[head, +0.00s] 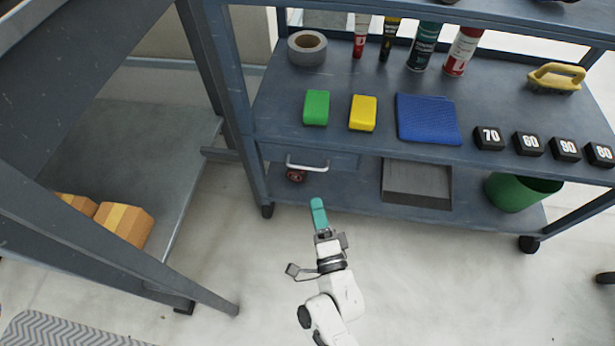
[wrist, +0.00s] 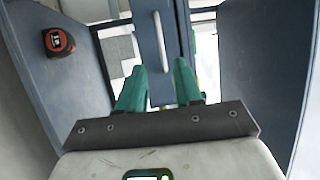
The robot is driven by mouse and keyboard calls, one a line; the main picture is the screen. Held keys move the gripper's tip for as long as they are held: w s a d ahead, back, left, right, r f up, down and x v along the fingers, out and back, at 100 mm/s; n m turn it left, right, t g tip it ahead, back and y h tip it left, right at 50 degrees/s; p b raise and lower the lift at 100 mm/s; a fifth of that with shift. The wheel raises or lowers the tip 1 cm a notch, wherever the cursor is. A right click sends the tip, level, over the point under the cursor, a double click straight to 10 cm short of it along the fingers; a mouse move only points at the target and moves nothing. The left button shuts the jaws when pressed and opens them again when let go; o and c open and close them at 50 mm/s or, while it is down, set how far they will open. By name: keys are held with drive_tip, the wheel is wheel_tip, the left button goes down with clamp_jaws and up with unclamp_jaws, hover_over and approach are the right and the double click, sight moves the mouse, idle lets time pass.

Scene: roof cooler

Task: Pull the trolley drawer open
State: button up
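The blue-grey trolley (head: 270,118) stands in front of me. Its drawer (head: 345,160) sits under the upper shelf at the left and looks shut. The drawer's pale bar handle (head: 307,166) is on its front; in the wrist view the handle (wrist: 161,42) runs upright in the picture, in line with the gap between my fingers. My gripper (head: 318,203) has teal fingers and is in front of and below the handle. In the wrist view my gripper (wrist: 159,68) is open, with nothing between its fingertips. The handle appears beyond the fingertips, apart from them.
A red and black tape measure (wrist: 58,42) lies on the lower shelf near the drawer. A grey tray (head: 416,184) and green bin (head: 520,192) are further right. A workbench leg (head: 190,280) stands at the left. The floor before the trolley is clear.

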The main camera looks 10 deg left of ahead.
drive_tip(key=b, duration=0.2)
approach(289, 154)
drive_tip(key=w+d, duration=0.2)
drive_tip(key=w, duration=0.2)
drive_tip(key=shift+w+a+r, duration=0.2)
drive_tip(key=shift+w+r, duration=0.05)
drive_tip(key=shift+r, duration=0.2)
clamp_jaws()
idle(0.9)
